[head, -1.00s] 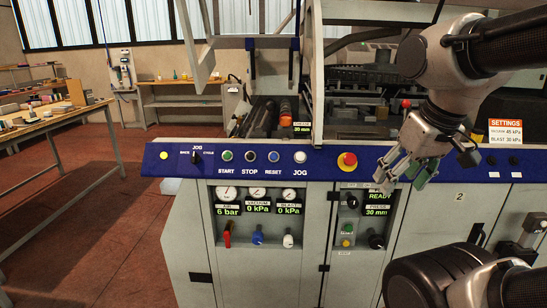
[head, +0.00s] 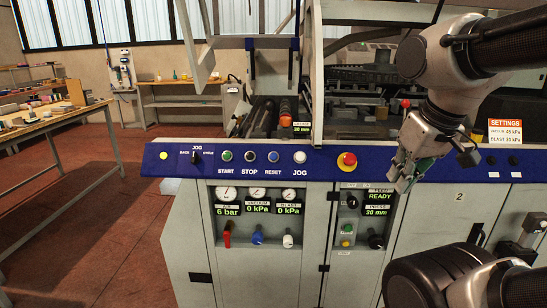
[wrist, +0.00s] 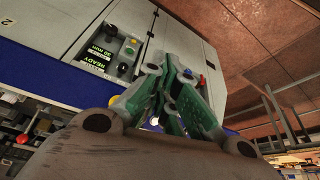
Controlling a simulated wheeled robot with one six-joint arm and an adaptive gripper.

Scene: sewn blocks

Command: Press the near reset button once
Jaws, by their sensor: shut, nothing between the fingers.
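A blue button labelled RESET (head: 273,156) sits on the blue control strip of the machine in the head view, between the STOP button (head: 250,156) and the white JOG button (head: 299,157). My gripper (head: 402,184) is well to the right of it, in front of the strip and beyond the red emergency knob, apart from the RESET button. Its green-padded fingers are closed together and empty. In the wrist view my gripper (wrist: 177,72) points toward the machine's grey front. I cannot make out the RESET button there.
A red emergency knob (head: 347,160) on a yellow base stands out between RESET and my gripper. Below are gauges, a red lever (head: 227,236) and a small panel with yellow and green buttons (head: 346,235). A wooden table (head: 60,125) stands at the left; the red floor is open.

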